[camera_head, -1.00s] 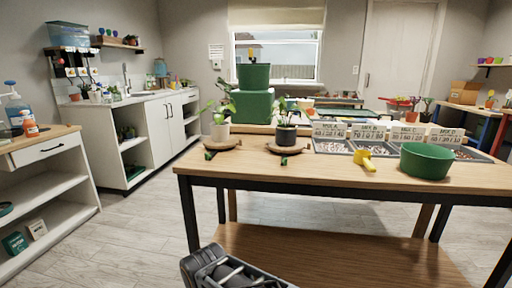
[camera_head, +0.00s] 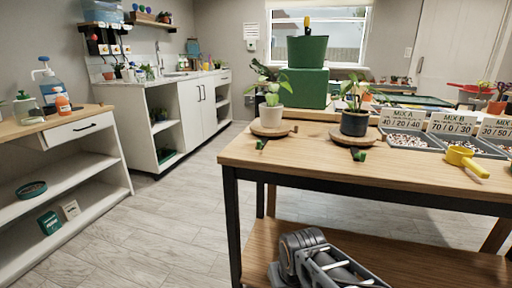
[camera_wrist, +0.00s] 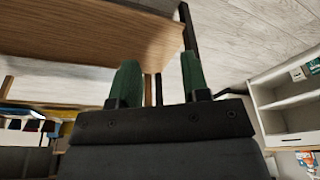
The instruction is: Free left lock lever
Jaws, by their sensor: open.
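The left lock lever (camera_head: 260,144) is a small green piece at the front of the left round wooden turntable (camera_head: 288,132). A plant in a white pot (camera_head: 271,116) stands on that turntable. The right lock lever (camera_head: 358,154) is a similar green piece at the front of the right turntable (camera_head: 336,134), which bears a plant in a dark pot (camera_head: 354,124). My gripper (camera_wrist: 161,80) shows in the wrist view with two green fingers apart and nothing between them. It is away from both levers; the levers cannot be made out in the wrist view.
The wooden table (camera_head: 400,183) has a yellow scoop (camera_head: 461,157) and grey mix trays (camera_head: 404,145) on the right. A green box (camera_head: 304,88) with a green pot (camera_head: 307,51) stands behind the plants. White shelves (camera_head: 62,180) stand left, with clear floor (camera_head: 180,215) between.

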